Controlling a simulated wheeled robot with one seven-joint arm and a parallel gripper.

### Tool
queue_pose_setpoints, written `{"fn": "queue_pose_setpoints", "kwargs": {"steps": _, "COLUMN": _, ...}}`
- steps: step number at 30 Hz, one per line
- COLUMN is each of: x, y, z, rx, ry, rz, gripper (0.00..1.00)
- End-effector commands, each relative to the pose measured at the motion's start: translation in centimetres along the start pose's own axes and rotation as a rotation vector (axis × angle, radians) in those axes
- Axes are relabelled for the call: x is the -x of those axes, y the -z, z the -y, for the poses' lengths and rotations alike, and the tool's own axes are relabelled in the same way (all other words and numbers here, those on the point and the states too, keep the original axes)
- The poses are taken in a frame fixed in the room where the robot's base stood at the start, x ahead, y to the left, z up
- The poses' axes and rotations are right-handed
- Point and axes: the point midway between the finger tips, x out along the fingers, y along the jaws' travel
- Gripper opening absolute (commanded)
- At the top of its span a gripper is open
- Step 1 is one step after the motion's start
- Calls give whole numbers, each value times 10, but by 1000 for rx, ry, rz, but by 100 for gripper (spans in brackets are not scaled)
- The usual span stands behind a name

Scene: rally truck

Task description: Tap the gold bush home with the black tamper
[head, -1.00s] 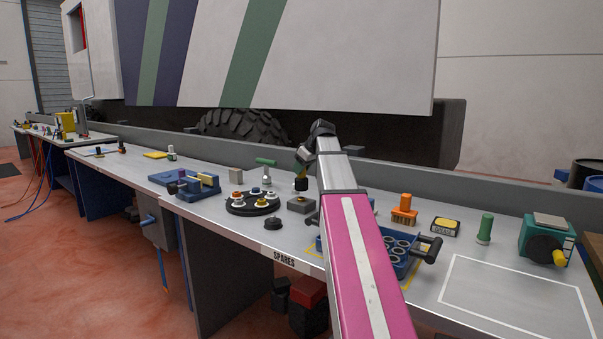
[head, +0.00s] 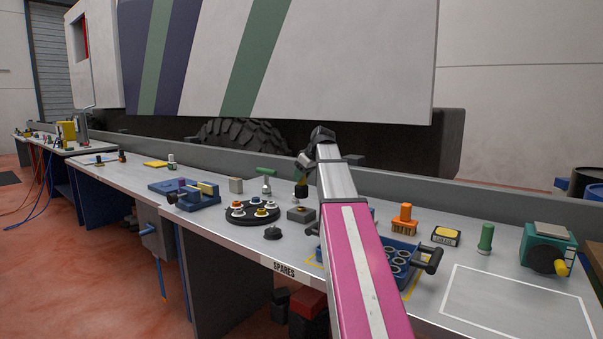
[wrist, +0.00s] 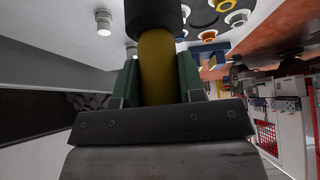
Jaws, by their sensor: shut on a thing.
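My gripper (head: 303,174) is shut on the black tamper (head: 301,192), head down above the bench. In the wrist view my gripper (wrist: 158,80) has its green-padded fingers on both sides of the tamper's yellow handle (wrist: 158,65), with its black head (wrist: 152,14) beyond. A grey square block (head: 300,215) with a small dark mark on top sits below the tamper in the head view. I cannot tell whether a bush sits in the block. No contact between tamper and block shows.
A small black knobbed piece (head: 272,234) stands in front of the carousel. A blue vice (head: 195,196) is left; a blue tray of rings (head: 402,262) is right, partly behind my arm. A green-handled tool (head: 266,172) stands behind. A white-outlined area (head: 515,305) is empty.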

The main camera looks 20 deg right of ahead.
Motion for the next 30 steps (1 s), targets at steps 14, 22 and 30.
{"fn": "queue_pose_setpoints", "kwargs": {"steps": 14, "x": -24, "y": -15, "z": 0, "rx": 0, "ry": -1, "rz": -2, "gripper": 0}}
{"fn": "queue_pose_setpoints", "kwargs": {"steps": 22, "x": -10, "y": -7, "z": 0, "rx": 0, "ry": 0, "rz": 0, "gripper": 0}}
{"fn": "queue_pose_setpoints", "kwargs": {"steps": 30, "x": -8, "y": -5, "z": 0, "rx": 0, "ry": 0, "rz": -1, "gripper": 0}}
